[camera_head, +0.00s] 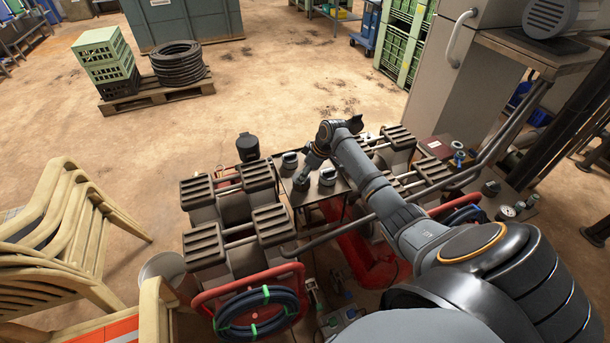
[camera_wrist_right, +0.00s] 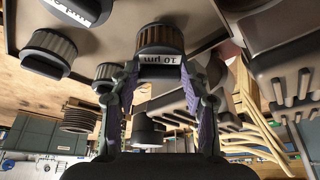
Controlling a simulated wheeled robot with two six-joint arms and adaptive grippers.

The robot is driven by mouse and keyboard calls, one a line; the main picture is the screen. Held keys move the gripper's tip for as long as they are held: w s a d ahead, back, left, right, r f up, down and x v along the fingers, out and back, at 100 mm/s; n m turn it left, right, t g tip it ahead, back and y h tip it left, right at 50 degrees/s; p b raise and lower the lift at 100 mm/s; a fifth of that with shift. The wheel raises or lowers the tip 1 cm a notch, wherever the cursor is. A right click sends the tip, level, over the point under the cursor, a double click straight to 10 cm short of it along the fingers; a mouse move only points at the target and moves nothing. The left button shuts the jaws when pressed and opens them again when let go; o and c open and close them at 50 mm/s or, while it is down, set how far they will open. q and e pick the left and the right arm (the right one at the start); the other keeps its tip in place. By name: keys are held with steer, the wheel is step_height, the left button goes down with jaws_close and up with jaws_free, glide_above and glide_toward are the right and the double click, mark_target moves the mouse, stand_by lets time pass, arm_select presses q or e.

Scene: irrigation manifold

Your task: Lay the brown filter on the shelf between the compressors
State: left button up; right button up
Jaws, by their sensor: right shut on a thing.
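My right gripper (camera_head: 304,178) reaches down over the dark shelf (camera_head: 315,192) between the compressors; the shelf fills the top of the upside-down right wrist view (camera_wrist_right: 110,30). In that view the fingers (camera_wrist_right: 157,88) are shut on a brown pleated filter (camera_wrist_right: 160,38) with a grey cap marked 10 µm. It looks upright, cap towards the gripper; I cannot tell whether its base touches the shelf. Another pleated filter (camera_wrist_right: 48,52) stands apart from it. Other filters (camera_head: 290,160) (camera_head: 327,177) are on the shelf. The compressors (camera_head: 233,215) (camera_head: 408,165) flank it. My left gripper is out of view.
A coiled blue hose (camera_head: 257,312) hangs at the front on a red frame. Stacked beige chairs (camera_head: 65,225) stand at the left. A black canister (camera_head: 247,147) is behind the shelf. A grey pipe (camera_head: 335,232) crosses the front. Open floor lies beyond.

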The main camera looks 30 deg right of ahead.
steer(key=shift+f, duration=0.65)
steer(key=shift+f, duration=0.1)
steer(key=o, duration=1.2)
steer(key=shift+f, duration=0.1)
steer(key=shift+c, duration=0.2)
steer(key=shift+r, duration=0.3)
steer(key=v, duration=1.1)
steer(key=shift+r, duration=0.4)
steer(key=shift+s+d, duration=0.1)
steer(key=shift+d, duration=0.05)
